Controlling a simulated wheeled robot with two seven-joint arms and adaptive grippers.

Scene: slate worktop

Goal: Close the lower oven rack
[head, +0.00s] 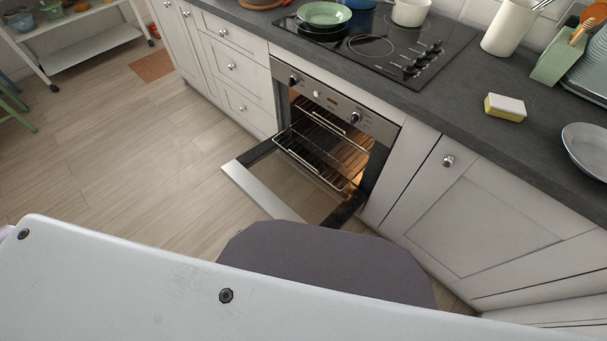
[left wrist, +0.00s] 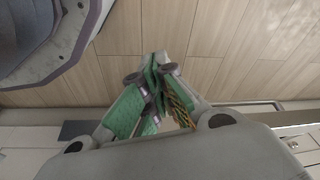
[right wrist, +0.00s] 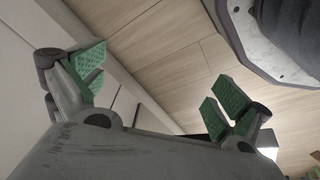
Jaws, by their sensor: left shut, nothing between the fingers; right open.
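The oven (head: 345,112) stands in the cabinet row with its door (head: 255,182) folded down and its inside lit. The lower rack (head: 308,158) is pulled out and juts forward over the open door. An upper rack (head: 328,121) sits above it, closer in to the oven. My left gripper (left wrist: 156,68) is shut and empty in the left wrist view, above the wood floor. My right gripper (right wrist: 158,86) is open and empty in the right wrist view, with floor beyond it. Neither gripper shows in the head view, so I cannot tell their distance from the rack.
White cabinets (head: 490,215) flank the oven. My body hides the near floor.

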